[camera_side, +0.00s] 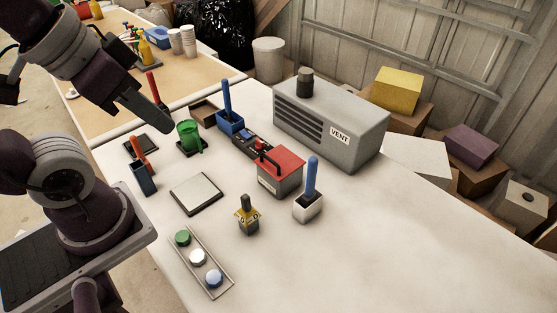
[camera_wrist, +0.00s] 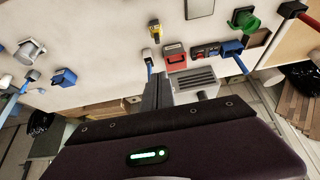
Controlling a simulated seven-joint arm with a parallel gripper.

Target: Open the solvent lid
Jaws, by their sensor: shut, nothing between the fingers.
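A small grey box (camera_side: 281,181) with a red lid (camera_side: 283,159) stands on the white table, right of the middle; it looks like the solvent box. The lid lies closed on top, with a dark handle at its left side. The red lid also shows in the wrist view (camera_wrist: 175,58), beyond the fingertips. My gripper (camera_side: 163,124) is at the upper left in the side view, high above the table and well apart from the box. Its fingers also show in the wrist view (camera_wrist: 158,82); they are together and empty.
A grey vent box (camera_side: 335,125) stands behind the red lid. A white holder with a blue handle (camera_side: 309,205) is close to its right. A green cup (camera_side: 190,137), a blue bin (camera_side: 229,123) and a yellow-black switch (camera_side: 247,214) stand nearby. The table's front right is clear.

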